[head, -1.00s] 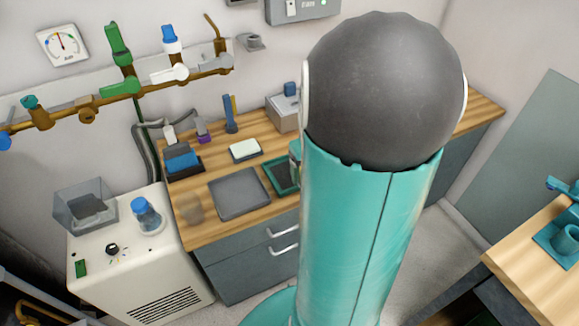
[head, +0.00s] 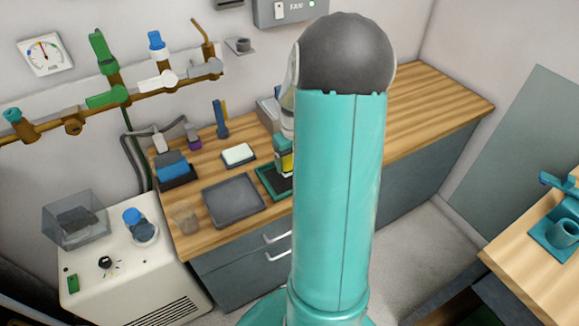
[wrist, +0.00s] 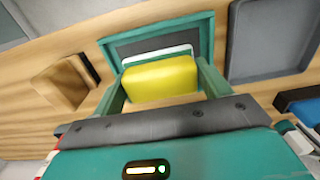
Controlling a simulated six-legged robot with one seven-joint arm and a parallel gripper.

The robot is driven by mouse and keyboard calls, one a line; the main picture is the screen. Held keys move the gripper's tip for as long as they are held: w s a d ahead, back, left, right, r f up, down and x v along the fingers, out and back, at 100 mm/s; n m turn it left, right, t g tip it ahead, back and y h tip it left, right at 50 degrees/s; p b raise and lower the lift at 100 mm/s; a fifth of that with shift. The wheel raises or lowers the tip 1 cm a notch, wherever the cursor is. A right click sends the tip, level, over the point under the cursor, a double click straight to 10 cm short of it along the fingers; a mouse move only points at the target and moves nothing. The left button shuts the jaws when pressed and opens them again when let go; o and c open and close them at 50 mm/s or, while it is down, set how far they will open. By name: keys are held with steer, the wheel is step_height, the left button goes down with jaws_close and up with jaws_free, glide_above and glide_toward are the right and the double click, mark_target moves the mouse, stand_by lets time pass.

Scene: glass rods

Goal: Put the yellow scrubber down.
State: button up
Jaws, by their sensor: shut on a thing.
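The yellow scrubber (wrist: 160,82) is between the two green fingers of my gripper (wrist: 160,72) in the wrist view. The fingers are shut on its two ends. A white strip shows along its far side. It is over a green-rimmed tray (wrist: 208,38) with a dark floor. I cannot tell whether it touches that floor. In the head view a bit of yellow scrubber (head: 286,162) shows left of my arm, at the green tray (head: 262,186). My arm hides most of the gripper and part of the tray there.
A grey tray (head: 208,206) lies left of the green tray. The bench right of my arm (head: 430,100) is clear.

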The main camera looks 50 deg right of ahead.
mark_target(290, 160)
steer(key=w+f, duration=0.1)
steer(key=w+d+f, duration=0.1)
steer(key=f, duration=0.1)
steer(key=shift+w+f, duration=0.1)
steer(key=shift+w, duration=0.1)
steer(key=shift+w+f, duration=0.1)
steer(key=shift+f, duration=1.45)
steer(key=shift+f, duration=0.15)
steer(key=o, duration=1)
steer(key=shift+o, duration=0.2)
step_height(290, 160, up, 13)
steer(key=shift+f, duration=0.2)
